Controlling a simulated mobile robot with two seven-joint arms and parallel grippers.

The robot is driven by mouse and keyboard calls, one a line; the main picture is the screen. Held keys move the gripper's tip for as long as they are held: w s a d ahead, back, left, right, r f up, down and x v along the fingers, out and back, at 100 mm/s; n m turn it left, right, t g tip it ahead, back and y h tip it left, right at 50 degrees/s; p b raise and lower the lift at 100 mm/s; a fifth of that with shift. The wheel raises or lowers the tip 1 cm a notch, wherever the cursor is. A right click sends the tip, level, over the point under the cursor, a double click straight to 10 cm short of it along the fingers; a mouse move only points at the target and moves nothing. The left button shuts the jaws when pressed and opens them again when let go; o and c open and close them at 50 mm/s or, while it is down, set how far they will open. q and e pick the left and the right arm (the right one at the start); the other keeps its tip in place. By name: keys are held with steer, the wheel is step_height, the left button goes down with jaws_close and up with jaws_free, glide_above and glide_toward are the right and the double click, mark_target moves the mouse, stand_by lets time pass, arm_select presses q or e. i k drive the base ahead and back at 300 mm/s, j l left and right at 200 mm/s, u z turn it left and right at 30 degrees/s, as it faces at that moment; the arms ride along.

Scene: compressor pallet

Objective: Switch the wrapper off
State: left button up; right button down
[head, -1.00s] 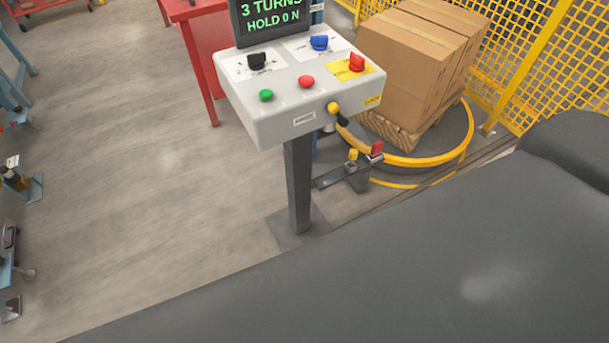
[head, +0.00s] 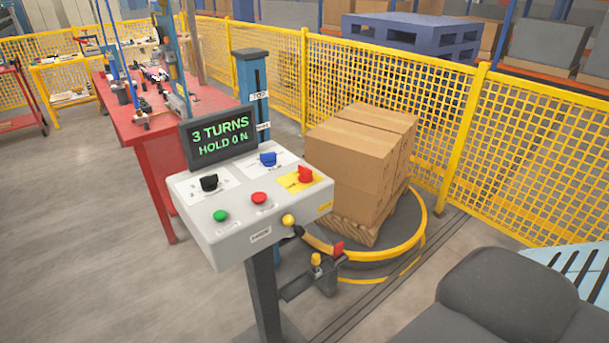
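The wrapper's control box (head: 245,232) stands on a dark post in the middle of the head view. Its screen (head: 222,137) reads "3 TURNS HOLD 0 N" in green. On its top are a black knob (head: 209,183), a blue knob (head: 268,159), a red switch (head: 305,174) on a yellow plate, a green button (head: 221,216) and a red button (head: 259,198). A yellow knob (head: 288,220) is at the front edge. The turntable (head: 420,222) behind it carries a pallet of boxes (head: 356,165). Neither gripper is in view.
A blue mast (head: 252,80) rises behind the box. A red workbench (head: 150,130) with tools stands at the back left. Yellow mesh fencing (head: 540,160) runs behind the turntable. A low pedal unit (head: 325,275) is beside the post. The floor at left is clear.

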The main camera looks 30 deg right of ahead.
mark_target(306, 176)
steer(key=l+u, duration=0.15)
steer(key=l, duration=1.55)
steer(key=l+u, duration=0.25)
steer(key=l, duration=0.15)
steer(key=l+u, duration=0.3)
steer(key=l, duration=0.15)
